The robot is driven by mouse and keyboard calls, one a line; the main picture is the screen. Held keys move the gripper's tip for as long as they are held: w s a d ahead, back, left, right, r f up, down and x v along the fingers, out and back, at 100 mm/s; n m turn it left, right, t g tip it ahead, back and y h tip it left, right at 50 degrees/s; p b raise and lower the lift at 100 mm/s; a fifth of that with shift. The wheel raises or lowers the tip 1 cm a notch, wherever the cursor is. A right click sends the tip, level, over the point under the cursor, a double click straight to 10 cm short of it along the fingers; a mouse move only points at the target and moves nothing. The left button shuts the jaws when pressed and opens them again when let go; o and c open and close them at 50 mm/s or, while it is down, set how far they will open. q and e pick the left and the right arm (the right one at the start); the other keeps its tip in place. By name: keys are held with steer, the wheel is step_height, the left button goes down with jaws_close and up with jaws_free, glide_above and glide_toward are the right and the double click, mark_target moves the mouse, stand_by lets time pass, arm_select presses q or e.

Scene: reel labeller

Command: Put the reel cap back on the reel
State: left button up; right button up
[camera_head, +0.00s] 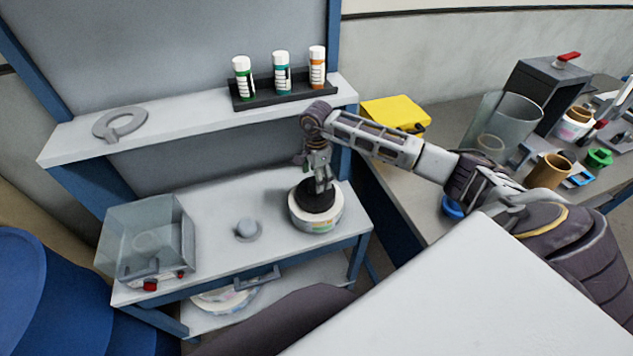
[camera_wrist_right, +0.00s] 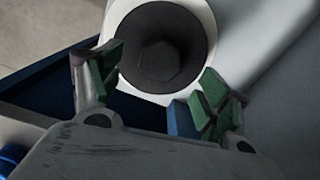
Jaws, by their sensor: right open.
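The reel (camera_head: 316,219), white with a coloured label on its side, stands near the right end of the bench. The black reel cap (camera_head: 313,197) appears to sit on top of it, roughly centred. In the right wrist view the cap (camera_wrist_right: 135,65) is a dark round disc with a raised middle knob, ringed by the white reel (camera_wrist_right: 112,20). My right gripper (camera_head: 321,186) points down just over the cap. Its green-padded fingers (camera_wrist_right: 155,92) are spread open, with nothing held between them. The head view does not show clearly whether they touch the cap. My left gripper is not in view.
A small grey knobbed piece (camera_head: 247,230) and a clear box (camera_head: 145,240) stand left on the bench. A yellow box (camera_head: 394,111) and several containers stand on the right table.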

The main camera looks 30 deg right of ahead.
step_height(320, 180, up, 8)
stand_by(0.5)
stand_by(1.0)
